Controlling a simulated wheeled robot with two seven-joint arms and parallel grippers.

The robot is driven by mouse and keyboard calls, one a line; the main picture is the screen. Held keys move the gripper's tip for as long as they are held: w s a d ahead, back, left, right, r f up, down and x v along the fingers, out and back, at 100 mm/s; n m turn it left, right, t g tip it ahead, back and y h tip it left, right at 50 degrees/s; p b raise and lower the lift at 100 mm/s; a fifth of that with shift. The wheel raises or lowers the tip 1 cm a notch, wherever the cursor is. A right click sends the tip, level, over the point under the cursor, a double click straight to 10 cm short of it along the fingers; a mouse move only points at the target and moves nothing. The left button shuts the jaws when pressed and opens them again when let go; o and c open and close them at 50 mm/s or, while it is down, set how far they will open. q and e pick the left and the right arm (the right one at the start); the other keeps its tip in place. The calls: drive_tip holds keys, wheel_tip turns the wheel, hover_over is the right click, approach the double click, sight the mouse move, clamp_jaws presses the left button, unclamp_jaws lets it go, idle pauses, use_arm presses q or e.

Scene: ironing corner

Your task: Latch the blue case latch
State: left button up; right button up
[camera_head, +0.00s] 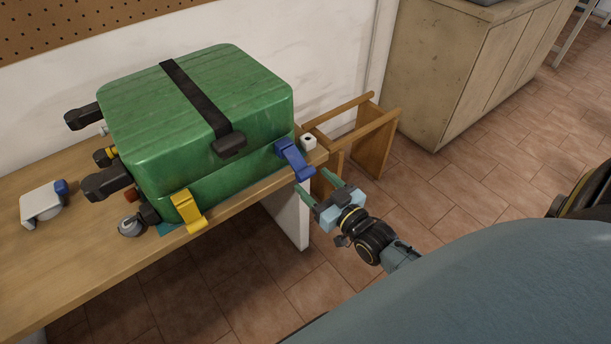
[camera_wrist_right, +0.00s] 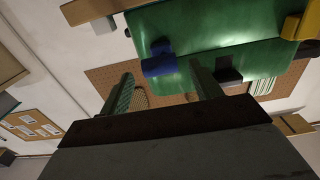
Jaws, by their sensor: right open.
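The green case (camera_head: 190,110) stands on the wooden bench with its lid down. The blue latch (camera_head: 293,158) is on its front face near the right corner, and its lower end sticks out from the case. I cannot tell if it is hooked. My right gripper (camera_head: 317,187) is open and empty, just in front of and below the blue latch, apart from it. In the right wrist view the blue latch (camera_wrist_right: 158,60) shows beyond and between the open fingers (camera_wrist_right: 162,76). A yellow latch (camera_head: 187,208) sits farther left on the front. My left gripper is out of view.
A black strap (camera_head: 195,95) crosses the lid. A white roll (camera_head: 308,143) stands beside the case's right corner. Dark-handled tools lie left of the case, with a white-and-blue item (camera_head: 43,203) farther left. A wooden rack (camera_head: 365,140) stands right of the bench (camera_head: 95,255).

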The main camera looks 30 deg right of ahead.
sight(306, 174)
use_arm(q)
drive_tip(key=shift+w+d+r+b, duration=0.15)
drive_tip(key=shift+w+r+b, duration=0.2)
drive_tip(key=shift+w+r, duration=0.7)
use_arm(e)
drive_tip(key=shift+w+a, duration=0.15)
drive_tip(key=shift+w, duration=2.05)
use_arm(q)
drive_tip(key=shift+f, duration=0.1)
use_arm(e)
drive_tip(key=shift+c, duration=0.3)
drive_tip(key=c, duration=0.8)
drive_tip(key=shift+c, duration=0.2)
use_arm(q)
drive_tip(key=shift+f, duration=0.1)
use_arm(e)
drive_tip(key=shift+f, duration=0.1)
